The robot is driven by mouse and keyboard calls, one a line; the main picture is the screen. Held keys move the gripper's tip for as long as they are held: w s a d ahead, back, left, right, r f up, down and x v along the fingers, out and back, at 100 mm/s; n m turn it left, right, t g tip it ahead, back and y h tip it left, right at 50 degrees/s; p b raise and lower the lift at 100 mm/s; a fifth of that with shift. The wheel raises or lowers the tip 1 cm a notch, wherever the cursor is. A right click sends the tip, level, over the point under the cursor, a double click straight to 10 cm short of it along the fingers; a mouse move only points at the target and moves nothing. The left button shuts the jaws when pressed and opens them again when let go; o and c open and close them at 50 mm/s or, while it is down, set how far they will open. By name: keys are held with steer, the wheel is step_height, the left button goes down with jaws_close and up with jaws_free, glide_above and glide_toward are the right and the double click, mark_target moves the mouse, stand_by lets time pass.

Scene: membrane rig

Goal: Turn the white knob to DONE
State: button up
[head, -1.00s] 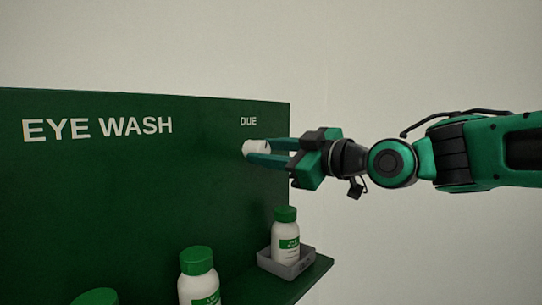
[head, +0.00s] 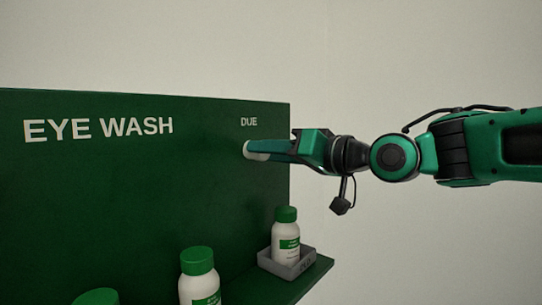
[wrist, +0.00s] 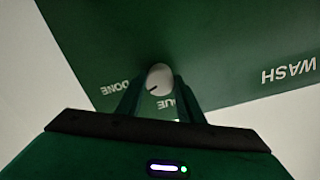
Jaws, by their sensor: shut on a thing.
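The white knob (wrist: 160,77) is on the green board, with a short dark mark on its face. In the wrist view the mark points to the lower left, between the DONE label (wrist: 115,87) and the partly hidden DUE label (wrist: 178,108). My gripper (wrist: 160,85) is shut on the knob, one finger on each side. In the head view my gripper (head: 252,149) reaches in from the right, below the DUE label (head: 249,121). It hides most of the knob (head: 247,150) there, and DONE does not show in that view.
The green EYE WASH board (head: 100,190) stands against a pale wall. Below the knob, a white bottle with a green cap (head: 286,235) stands in a grey tray (head: 290,269) on a green shelf (head: 318,275). Another bottle (head: 198,277) stands nearer.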

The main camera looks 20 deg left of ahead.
steer(key=shift+w+d+r+m, duration=0.1)
steer(key=shift+w+m, duration=0.05)
steer(key=shift+m, duration=0.75)
steer(key=shift+w+d+r+m, duration=0.1)
steer(key=shift+w+m, duration=0.05)
steer(key=shift+m, duration=0.75)
steer(key=o, duration=1.1)
steer(key=shift+w, duration=0.1)
steer(key=shift+c, duration=0.2)
steer(key=shift+s+f, duration=0.1)
steer(key=shift+s, duration=0.1)
steer(key=v, duration=1)
steer(key=shift+d, duration=0.35)
